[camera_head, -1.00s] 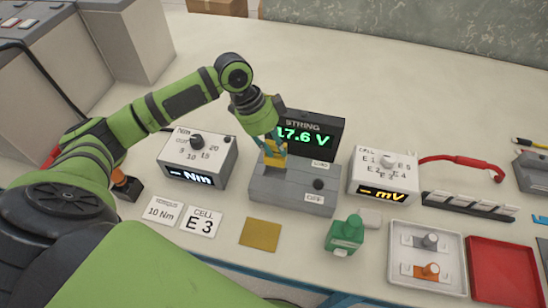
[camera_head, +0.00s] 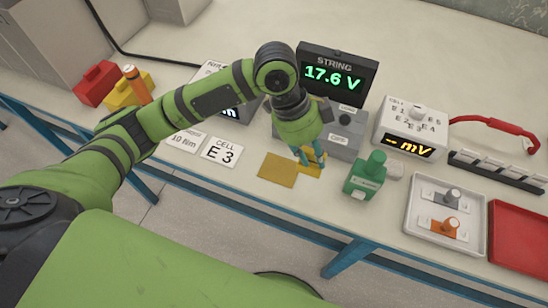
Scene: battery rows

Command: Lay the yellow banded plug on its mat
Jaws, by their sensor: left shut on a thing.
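The yellow plug (camera_head: 316,158) is in my left gripper (camera_head: 309,155), which is shut on it at the front edge of the grey string box. The fingers and wrist cover much of the plug, and its band cannot be made out. The flat mustard-yellow mat (camera_head: 277,170) lies on the table just left of the plug and looks empty. I cannot tell whether the plug touches the table. My right gripper is not in view.
The grey box (camera_head: 346,147) and its 17.6 V display (camera_head: 335,76) stand behind the gripper. A green bottle-like item (camera_head: 366,176) stands close on the right. White cards (camera_head: 222,151) lie left of the mat. A white tray (camera_head: 412,217) and red tray (camera_head: 518,237) are farther right.

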